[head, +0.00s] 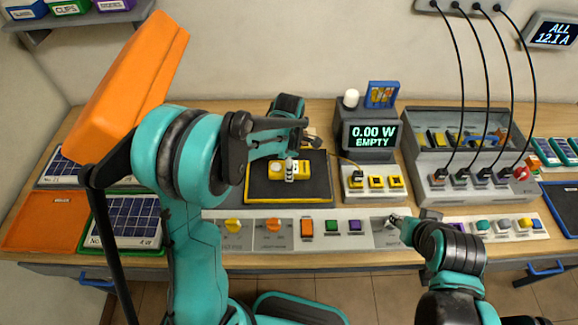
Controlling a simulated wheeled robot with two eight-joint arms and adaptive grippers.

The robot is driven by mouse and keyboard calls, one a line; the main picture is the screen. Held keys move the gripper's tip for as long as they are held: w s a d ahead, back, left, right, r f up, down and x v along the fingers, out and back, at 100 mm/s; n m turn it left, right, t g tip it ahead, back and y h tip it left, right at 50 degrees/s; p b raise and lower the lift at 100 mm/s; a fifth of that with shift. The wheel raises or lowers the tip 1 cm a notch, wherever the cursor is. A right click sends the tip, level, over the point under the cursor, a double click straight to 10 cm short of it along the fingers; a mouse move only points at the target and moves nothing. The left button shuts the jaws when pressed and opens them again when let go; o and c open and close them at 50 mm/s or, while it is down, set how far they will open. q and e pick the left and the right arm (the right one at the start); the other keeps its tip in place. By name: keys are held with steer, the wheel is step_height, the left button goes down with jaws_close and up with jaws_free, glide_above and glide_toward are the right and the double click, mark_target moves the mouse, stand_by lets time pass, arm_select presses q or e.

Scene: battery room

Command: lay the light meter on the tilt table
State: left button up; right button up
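The yellow light meter (275,171) is at the middle of the black, yellow-edged tilt table (313,190). Whether it rests flat or is held just above the surface cannot be told. My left gripper (289,168) reaches down from the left arm over the meter, its tip region overlapping the meter's middle. Whether its fingers grip the meter is too small to tell. The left forearm partly hides the table's back edge.
The front panel (258,240) carries knobs and colored buttons. A display (373,135) behind reads 0.00 W EMPTY. Solar panels (127,216) and an orange tray (40,227) lie left. An orange box-shaped head (125,85) on a black pole stands close. Cables hang into the connector station (480,188) on the right.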

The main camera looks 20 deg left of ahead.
arm_select(q)
steer(key=shift+f, duration=0.25)
steer(key=o, duration=1.3)
steer(key=shift+r, duration=0.15)
steer(key=shift+r, duration=0.3)
step_height(320, 180, up, 11)
steer(key=p, duration=0.3)
steer(key=s+a+r+m+t, duration=0.1)
steer(key=s+m+t, duration=0.1)
steer(key=s+m, duration=0.3)
steer(key=s+r+m+t, duration=0.2)
steer(key=s+m, duration=0.4)
steer(key=m, duration=0.3)
steer(key=s+a+r+m+t, duration=0.1)
steer(key=s+r+m+t, duration=0.1)
steer(key=s+m, duration=0.4)
steer(key=shift+a+m+t, duration=0.35)
steer(key=shift+m+t, duration=0.25)
